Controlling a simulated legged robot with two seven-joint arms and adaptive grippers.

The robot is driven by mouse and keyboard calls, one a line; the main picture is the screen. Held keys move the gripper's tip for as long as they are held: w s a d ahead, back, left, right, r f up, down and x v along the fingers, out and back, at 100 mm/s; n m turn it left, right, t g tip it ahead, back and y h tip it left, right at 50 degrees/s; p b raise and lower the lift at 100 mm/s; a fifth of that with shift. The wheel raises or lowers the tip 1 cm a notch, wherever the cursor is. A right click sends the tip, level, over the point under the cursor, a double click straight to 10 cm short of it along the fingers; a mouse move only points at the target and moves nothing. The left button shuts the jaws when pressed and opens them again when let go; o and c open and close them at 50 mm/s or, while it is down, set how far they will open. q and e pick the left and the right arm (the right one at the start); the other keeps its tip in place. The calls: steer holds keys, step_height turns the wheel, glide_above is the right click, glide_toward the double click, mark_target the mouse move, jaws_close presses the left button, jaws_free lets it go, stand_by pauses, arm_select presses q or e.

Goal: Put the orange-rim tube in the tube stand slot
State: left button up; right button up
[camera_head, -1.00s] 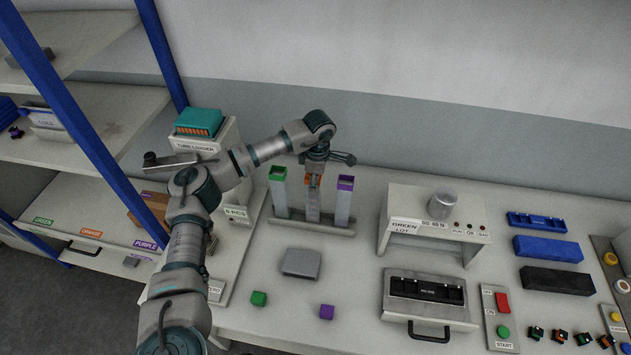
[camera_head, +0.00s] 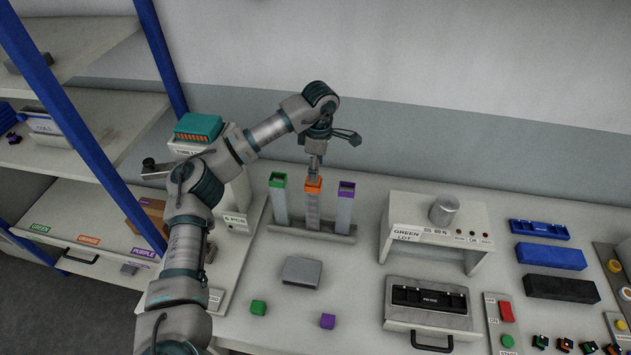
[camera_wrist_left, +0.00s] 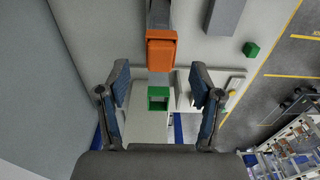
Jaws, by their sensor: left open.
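The orange-rim tube (camera_head: 313,208) stands upright in the middle of the tube stand (camera_head: 330,234). A green-rim tube (camera_head: 279,200) stands to its left and a purple-rim tube (camera_head: 345,206) to its right. My left gripper (camera_head: 314,165) is just above the orange rim, apart from the tube. In the left wrist view the gripper (camera_wrist_left: 160,85) is open, with its fingers wide apart. The orange rim (camera_wrist_left: 161,50) lies beyond the fingertips there, and the green rim (camera_wrist_left: 158,97) shows between the fingers, lower down. My right gripper is not in view.
A grey block (camera_head: 301,271), a green cube (camera_head: 258,307) and a purple cube (camera_head: 328,321) lie in front of the stand. A tube loader (camera_head: 198,127) stands at the left. A white gauge station (camera_head: 435,232) and a black-topped case (camera_head: 428,302) stand at the right.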

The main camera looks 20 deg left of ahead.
arm_select(q)
steer(key=shift+r, duration=1.5)
